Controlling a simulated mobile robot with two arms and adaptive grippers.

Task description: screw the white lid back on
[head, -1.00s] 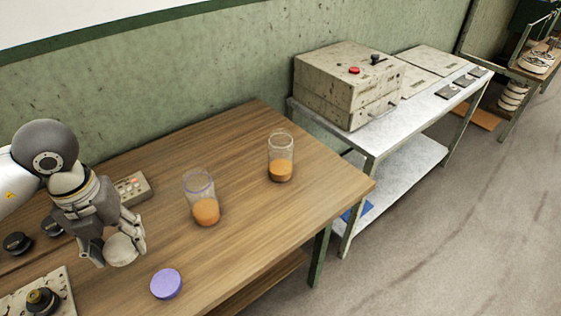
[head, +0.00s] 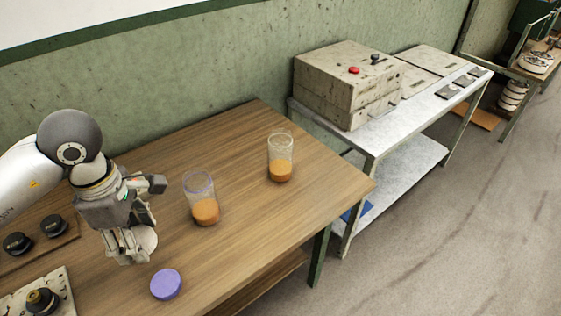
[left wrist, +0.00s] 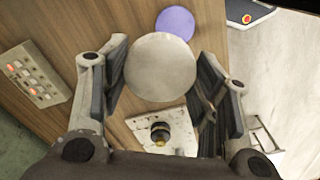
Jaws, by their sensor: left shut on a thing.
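My left gripper (head: 136,250) is shut on the white lid (head: 147,238), a round flat disc. In the left wrist view the white lid (left wrist: 158,68) sits between the two fingers. It is held above the wooden table, left of the jars. A clear jar with a violet-tinted rim (head: 204,211) and orange contents stands open just right of my gripper. A second open clear jar with a pale rim (head: 281,171) and orange contents stands farther right. The purple lid (head: 166,284) lies on the table; it also shows in the left wrist view (left wrist: 175,22). My right gripper is not in view.
A plate with a dark knob (head: 41,301) lies at the table's front left. Two black knobs (head: 51,225) are behind it. A button box (left wrist: 32,74) shows in the left wrist view. The wooden table (head: 255,225) is clear around the jars. A metal bench (head: 372,142) stands beyond.

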